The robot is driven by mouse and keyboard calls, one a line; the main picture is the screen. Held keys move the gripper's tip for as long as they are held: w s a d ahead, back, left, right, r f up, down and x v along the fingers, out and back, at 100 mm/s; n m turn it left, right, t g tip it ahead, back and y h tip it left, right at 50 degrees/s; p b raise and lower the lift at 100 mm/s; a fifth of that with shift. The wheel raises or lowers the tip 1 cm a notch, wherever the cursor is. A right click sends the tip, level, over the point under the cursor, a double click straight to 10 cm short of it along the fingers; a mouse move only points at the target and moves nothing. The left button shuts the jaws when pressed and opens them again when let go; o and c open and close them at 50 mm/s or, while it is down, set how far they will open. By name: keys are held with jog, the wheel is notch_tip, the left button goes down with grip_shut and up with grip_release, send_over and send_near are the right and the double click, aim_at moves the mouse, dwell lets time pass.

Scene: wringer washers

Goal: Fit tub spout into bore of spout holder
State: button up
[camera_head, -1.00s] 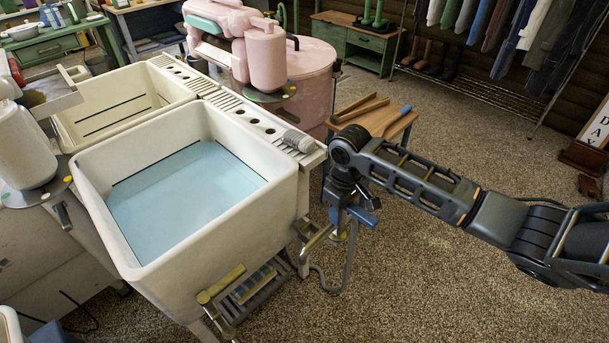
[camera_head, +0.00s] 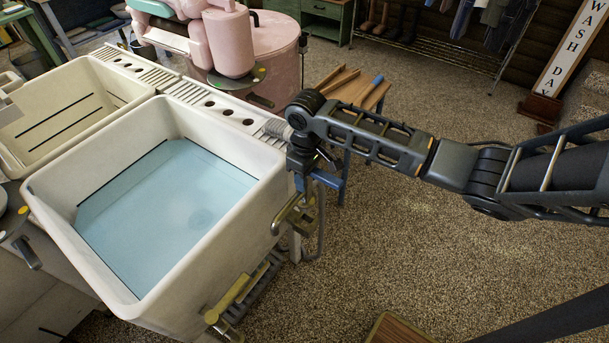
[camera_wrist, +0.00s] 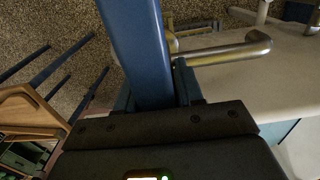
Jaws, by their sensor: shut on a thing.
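My gripper (camera_head: 325,182) points down beside the right corner of the white tub (camera_head: 190,292). Its blue fingers are shut, and I take the held thing to be the tub spout, a thin grey bent pipe (camera_head: 321,228) hanging below them. The grip itself is hidden. In the wrist view, a bent metal pipe (camera_wrist: 235,47) shows past the large blue finger, close to the pale tub wall. A brass-coloured fitting (camera_head: 290,214) sits at the tub's right side, close to the pipe. I cannot tell whether it is the spout holder, and no bore is clearly visible.
The tub holds blue water (camera_head: 170,210). A ledge with several holes (camera_head: 207,100) runs behind it, with a grey ribbed piece (camera_head: 277,128) at its near end. A pink washer (camera_head: 275,65) and a small wooden table (camera_head: 355,90) stand behind.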

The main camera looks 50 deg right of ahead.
aim_at(306, 201)
jog(key=shift+r+p, duration=0.15)
jog(key=shift+p, duration=0.3)
jog(key=shift+f+b, duration=1.45)
jog(key=shift+f, duration=1.75)
jog(key=shift+r+p, duration=0.1)
jog(key=shift+p, duration=0.25)
jog(key=shift+p, duration=0.35)
jog(key=shift+f, duration=2.3)
dwell(1.4)
